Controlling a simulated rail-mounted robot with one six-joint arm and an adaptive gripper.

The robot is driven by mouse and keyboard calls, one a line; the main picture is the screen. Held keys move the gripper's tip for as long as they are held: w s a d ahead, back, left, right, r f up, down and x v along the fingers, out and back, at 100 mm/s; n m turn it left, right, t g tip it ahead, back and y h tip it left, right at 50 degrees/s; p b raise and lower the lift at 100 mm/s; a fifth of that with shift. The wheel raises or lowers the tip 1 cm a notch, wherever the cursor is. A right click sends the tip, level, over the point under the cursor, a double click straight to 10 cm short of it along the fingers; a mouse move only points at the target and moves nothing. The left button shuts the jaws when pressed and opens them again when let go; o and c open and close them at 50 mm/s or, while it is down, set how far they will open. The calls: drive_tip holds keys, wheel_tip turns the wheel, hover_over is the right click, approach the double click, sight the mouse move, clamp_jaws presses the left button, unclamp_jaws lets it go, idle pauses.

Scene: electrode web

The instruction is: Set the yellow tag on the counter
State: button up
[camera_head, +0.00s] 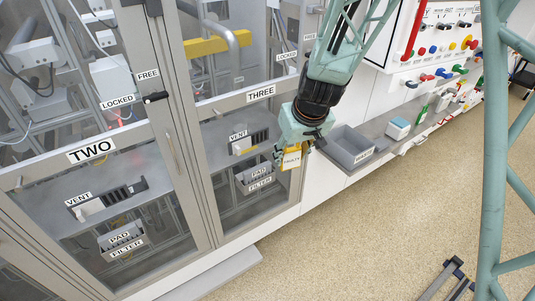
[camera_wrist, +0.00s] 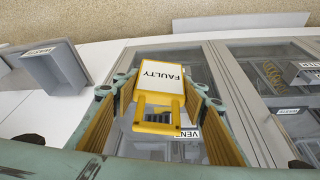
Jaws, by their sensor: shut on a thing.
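The yellow tag (camera_head: 291,161) carries a white face marked FAULTY. It also shows in the wrist view (camera_wrist: 161,82), large and in the middle, with a yellow loop at its lower end. My gripper (camera_head: 287,152) is shut on the tag and holds it in the air in front of the cabinet marked THREE. In the wrist view a finger of my gripper (camera_wrist: 158,100) stands on each side of the tag. The grey counter (camera_head: 377,125) runs along the wall to the right of my gripper.
A grey open bin (camera_head: 352,147) sits at the counter's near end; it also shows in the wrist view (camera_wrist: 62,68). A small white and blue box (camera_head: 398,128) stands beyond it. Glass doors of cabinets TWO (camera_head: 91,151) and THREE (camera_head: 261,93) are at left.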

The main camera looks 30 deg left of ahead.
drive_tip(key=w+d+f+m+h+b, duration=0.1)
drive_tip(key=w+d+f+m, duration=0.2)
drive_tip(key=d, duration=1.2)
drive_tip(key=w+d+f+m+h+b, duration=0.1)
drive_tip(key=w+d+f+m, duration=0.2)
drive_tip(key=d, duration=1.2)
drive_tip(key=w+d+f+m+t+h+b, duration=0.1)
drive_tip(key=d+f, duration=0.4)
drive_tip(key=d, duration=1)
drive_tip(key=shift+w+m+b, duration=0.6)
drive_tip(key=shift+w+m, duration=0.45)
drive_tip(key=shift+m, duration=0.05)
drive_tip(key=shift+w+d, duration=0.1)
